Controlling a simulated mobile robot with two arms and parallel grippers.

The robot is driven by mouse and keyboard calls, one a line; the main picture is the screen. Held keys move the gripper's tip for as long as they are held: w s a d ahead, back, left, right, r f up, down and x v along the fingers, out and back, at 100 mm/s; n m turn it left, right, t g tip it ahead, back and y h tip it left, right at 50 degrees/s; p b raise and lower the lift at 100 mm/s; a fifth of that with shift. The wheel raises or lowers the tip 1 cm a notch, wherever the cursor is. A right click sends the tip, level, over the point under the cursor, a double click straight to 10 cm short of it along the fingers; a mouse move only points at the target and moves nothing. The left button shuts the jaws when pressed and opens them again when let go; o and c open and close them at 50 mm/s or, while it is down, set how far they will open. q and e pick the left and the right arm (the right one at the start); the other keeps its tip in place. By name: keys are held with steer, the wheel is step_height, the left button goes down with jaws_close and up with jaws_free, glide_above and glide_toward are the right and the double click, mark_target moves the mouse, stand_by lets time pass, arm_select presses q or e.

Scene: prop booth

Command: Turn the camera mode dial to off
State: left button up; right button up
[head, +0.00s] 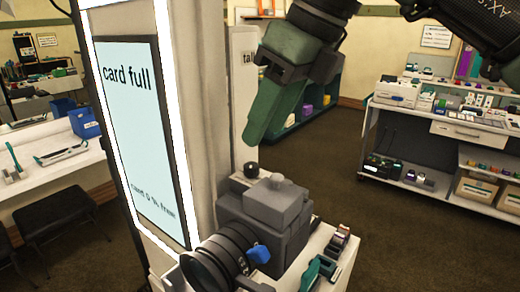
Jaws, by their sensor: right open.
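The camera (285,234) is a grey, boxy body on a narrow white counter, with a large black lens (215,254) pointing to the lower left. A small dark round knob (251,170) shows at its upper left; it looks like a dial, but I cannot read its markings. A grey raised block sits on the camera's top. My right gripper (255,138), with dark green fingers, points down just above the knob, apart from it. It is open and seen nearly side-on, so one finger mostly hides the other. My left gripper is not in view.
A tall white column with a lit "card full" screen (140,125) stands left of the camera. Small items (325,265) lie on the counter to its right. A blue piece (258,253) shows beside the lens. Shelves (445,130) stand at right; floor between is clear.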

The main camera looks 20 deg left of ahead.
mark_target(252, 166)
steer(key=x, duration=0.3)
steer(key=p+x, duration=0.1)
steer(key=x, duration=0.3)
steer(key=shift+d+f, duration=0.15)
steer(key=shift+d, duration=0.05)
jaws_close()
